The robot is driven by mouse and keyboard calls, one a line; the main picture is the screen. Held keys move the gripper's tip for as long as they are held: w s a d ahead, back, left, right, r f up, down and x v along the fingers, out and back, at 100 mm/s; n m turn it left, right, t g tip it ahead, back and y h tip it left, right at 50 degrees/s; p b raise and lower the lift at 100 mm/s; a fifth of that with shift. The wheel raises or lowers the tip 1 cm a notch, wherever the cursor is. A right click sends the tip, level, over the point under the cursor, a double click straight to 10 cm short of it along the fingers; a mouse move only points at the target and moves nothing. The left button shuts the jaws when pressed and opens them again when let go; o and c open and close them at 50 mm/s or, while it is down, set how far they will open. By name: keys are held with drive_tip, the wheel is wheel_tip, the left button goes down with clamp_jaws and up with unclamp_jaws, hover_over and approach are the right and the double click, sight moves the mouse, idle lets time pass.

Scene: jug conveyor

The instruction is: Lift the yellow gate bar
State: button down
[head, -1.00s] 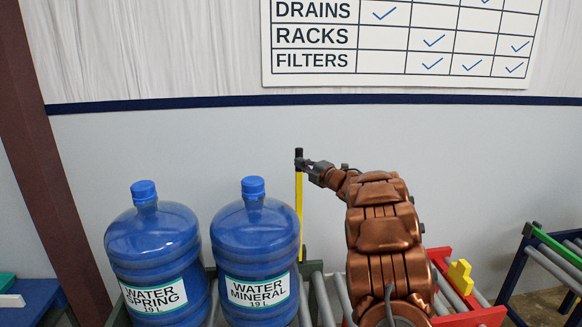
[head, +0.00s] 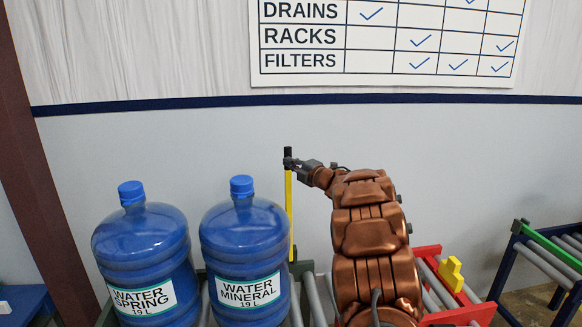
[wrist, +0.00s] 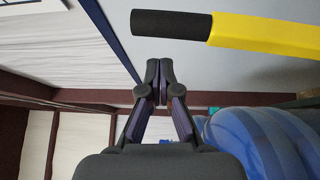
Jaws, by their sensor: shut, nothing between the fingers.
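The yellow gate bar (head: 289,215) stands upright behind the jugs, with a black grip at its top. In the wrist view its yellow shaft (wrist: 265,36) and black grip lie across the upper right. My gripper (head: 290,162) is at the height of the black grip in the head view. In the wrist view the fingertips (wrist: 160,68) are together and empty, with a small gap in the picture between them and the grip. The bar's foot is partly hidden behind a jug.
Two blue water jugs, Spring (head: 143,250) and Mineral (head: 244,250), stand on the roller conveyor (head: 312,300), left of the bar. A red frame with a yellow piece (head: 451,273) is at right. A second conveyor (head: 550,255) stands farther right. The wall is behind.

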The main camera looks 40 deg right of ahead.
drive_tip(key=s+b, duration=0.2)
drive_tip(key=s, duration=0.9)
drive_tip(key=shift+a+r, duration=0.4)
drive_tip(key=shift+s, duration=0.1)
